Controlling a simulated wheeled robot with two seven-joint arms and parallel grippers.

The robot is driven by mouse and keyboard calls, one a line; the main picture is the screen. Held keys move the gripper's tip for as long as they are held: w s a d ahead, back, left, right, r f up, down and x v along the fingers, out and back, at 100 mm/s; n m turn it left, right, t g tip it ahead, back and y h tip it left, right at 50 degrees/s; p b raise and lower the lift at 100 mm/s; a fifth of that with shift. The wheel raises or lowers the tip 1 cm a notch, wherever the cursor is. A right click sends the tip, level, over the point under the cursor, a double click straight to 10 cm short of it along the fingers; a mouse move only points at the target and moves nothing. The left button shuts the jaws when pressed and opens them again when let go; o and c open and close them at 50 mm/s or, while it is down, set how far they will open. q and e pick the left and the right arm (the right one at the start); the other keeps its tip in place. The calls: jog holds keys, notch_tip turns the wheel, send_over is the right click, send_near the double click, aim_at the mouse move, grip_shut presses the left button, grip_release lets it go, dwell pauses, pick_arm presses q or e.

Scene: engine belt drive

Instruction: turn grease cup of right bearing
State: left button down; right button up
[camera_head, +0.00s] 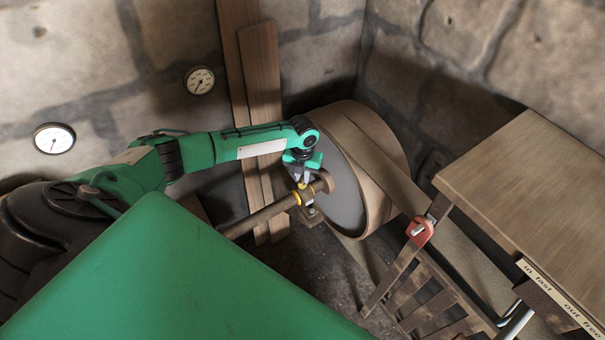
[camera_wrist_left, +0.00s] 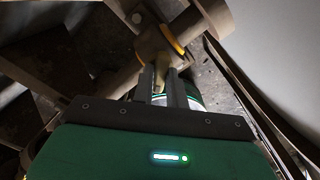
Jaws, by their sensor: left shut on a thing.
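The right bearing (camera_head: 309,212) carries a brown shaft (camera_head: 255,217) beside the big drum pulley. A small brass grease cup (camera_head: 302,186) sits on top of the bearing, mostly hidden by my fingers. My left gripper (camera_head: 303,179) reaches down over it from the left and is shut on the cup. In the left wrist view, the two dark fingers (camera_wrist_left: 166,85) close around the brassy cup (camera_wrist_left: 166,62), with the shaft and a yellow ring (camera_wrist_left: 172,40) just beyond. My right gripper shows in neither view.
The large drum pulley (camera_head: 338,180) with a wide belt (camera_head: 385,175) stands close to the right of the gripper. Wooden planks (camera_head: 262,90) lean on the stone wall behind.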

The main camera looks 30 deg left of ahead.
pick_arm(q)
jog(key=c, duration=1.4)
grip_release()
jog(key=shift+r, duration=0.15)
